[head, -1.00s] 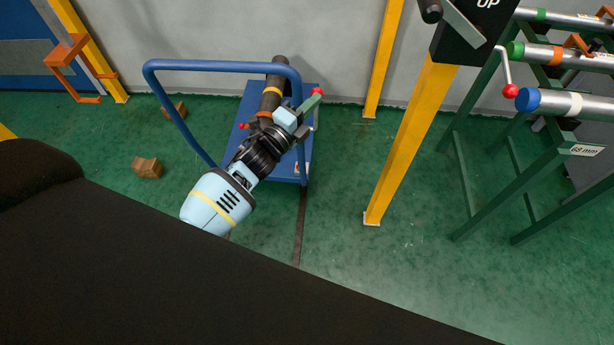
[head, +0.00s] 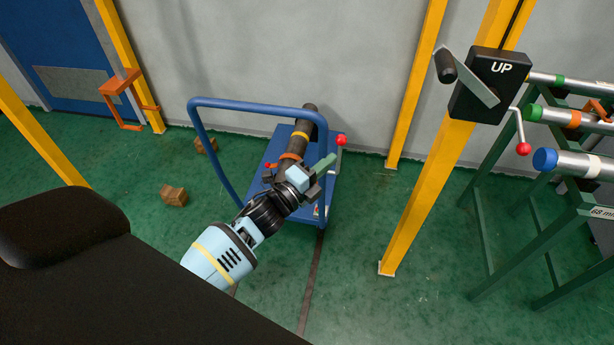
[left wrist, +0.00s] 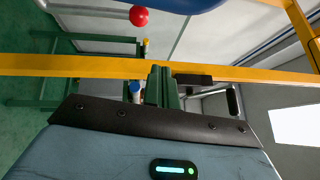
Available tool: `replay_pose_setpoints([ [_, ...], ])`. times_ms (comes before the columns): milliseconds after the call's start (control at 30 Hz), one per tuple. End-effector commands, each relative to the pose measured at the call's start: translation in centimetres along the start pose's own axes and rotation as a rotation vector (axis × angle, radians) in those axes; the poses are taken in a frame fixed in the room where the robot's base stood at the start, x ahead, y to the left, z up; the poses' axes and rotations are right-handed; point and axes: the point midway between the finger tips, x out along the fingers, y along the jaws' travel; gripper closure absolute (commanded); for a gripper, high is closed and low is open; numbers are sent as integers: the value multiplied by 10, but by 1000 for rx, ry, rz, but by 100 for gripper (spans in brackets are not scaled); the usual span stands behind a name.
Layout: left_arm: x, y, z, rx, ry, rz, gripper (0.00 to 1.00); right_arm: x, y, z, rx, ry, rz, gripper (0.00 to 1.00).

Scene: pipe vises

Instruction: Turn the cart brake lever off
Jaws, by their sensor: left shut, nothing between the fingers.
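The blue cart (head: 326,205) stands by the wall with its tall blue handle (head: 250,103) toward the left. A grey lever with a red ball (head: 341,140) stands up at the cart's right side and looks like the brake lever. It also shows in the left wrist view, where a red-ball lever (left wrist: 138,16) lies at the top left. My left gripper (head: 327,162) has green fingers, shut and empty, just left of and below the ball in the head view. The shut fingers (left wrist: 160,75) appear apart from the ball in the wrist view. My right gripper is out of view.
A dark pipe (head: 307,121) with coloured bands is on the cart. A yellow post (head: 430,195) carries a black UP crank box (head: 490,85). A green pipe rack (head: 483,240) stands at the right. Wooden blocks (head: 174,195) lie on the floor, left of the cart.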

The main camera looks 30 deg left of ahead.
Motion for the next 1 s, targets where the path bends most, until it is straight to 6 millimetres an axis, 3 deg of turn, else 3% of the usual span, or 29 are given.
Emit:
replay_pose_setpoints([
  [100, -23, -6, 0, 1, 1, 2, 100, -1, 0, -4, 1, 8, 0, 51],
  [333, -52, -15, 2, 0, 0, 2, 100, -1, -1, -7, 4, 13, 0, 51],
  [867, -62, -18, 2, -2, 0, 2, 100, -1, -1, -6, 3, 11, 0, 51],
  [1000, -74, -10, -4, -79, -17, 40, 100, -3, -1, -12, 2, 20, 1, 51],
])
